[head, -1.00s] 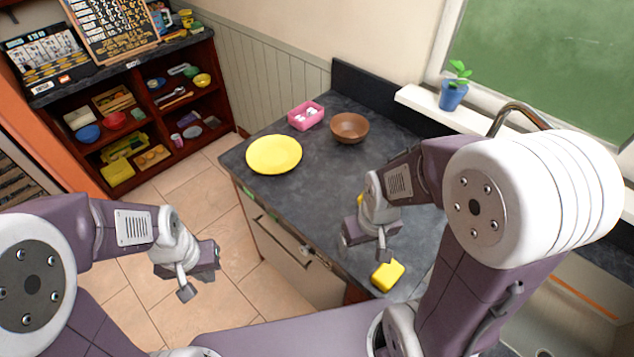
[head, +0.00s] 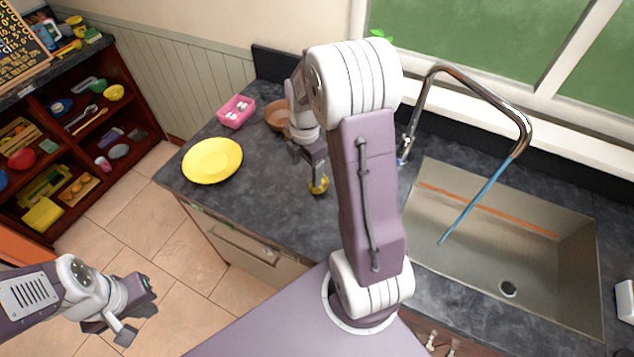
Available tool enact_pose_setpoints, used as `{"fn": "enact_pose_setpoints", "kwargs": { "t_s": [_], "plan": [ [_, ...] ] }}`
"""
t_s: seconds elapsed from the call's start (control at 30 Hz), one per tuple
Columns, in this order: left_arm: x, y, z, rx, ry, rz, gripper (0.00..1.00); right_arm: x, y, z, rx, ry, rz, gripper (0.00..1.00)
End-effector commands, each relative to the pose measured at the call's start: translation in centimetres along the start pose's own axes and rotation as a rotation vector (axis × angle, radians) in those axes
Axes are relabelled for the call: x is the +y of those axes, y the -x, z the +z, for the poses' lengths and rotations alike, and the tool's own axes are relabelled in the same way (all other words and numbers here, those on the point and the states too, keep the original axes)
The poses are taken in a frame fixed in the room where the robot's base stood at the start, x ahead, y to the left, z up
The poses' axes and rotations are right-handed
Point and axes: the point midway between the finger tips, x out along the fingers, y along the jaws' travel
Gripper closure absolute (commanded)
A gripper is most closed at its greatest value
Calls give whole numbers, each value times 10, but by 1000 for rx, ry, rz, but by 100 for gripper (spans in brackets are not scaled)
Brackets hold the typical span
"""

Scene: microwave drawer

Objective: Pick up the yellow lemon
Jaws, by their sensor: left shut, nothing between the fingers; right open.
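The yellow lemon (head: 319,187) lies on the dark countertop, left of my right forearm. A finger of my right gripper (head: 311,172) partly covers it. My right gripper is open and pointed down at the lemon; I cannot tell whether it touches it. My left gripper (head: 134,317) is shut and empty, out over the floor at the lower left, far from the lemon.
On the counter (head: 262,215) are a yellow plate (head: 212,160), a pink container (head: 236,111) and a brown bowl (head: 276,116), partly hidden by my arm. A sink (head: 500,235) with a tall faucet (head: 470,75) lies right. Shelves (head: 75,140) stand left.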

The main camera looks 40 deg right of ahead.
Motion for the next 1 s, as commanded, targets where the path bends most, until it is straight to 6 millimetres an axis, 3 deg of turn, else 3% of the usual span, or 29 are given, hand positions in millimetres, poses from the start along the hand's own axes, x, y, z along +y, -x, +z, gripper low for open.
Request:
{"fn": "enact_pose_setpoints", "kwargs": {
  "t_s": [0.03,0.1,0.2,0.3,0.5,0.7,1.0],
  "plan": [
    [0,2,0,0,0,0,100,1,-5,20,3,21,-15,25],
    [0,3,0,0,0,0,100,1,-11,36,7,39,-25,25],
    [0,3,0,0,0,0,100,1,-14,44,9,49,-30,25],
    [0,4,0,0,0,0,100,0,-18,44,10,52,-31,25],
    [0,9,-1,0,0,0,100,-1,-47,43,10,51,-33,25],
    [0,12,-1,0,0,0,100,0,-56,43,10,50,-31,25],
    [0,22,-2,0,0,0,100,0,-102,45,10,50,-31,25]
  ]
}}
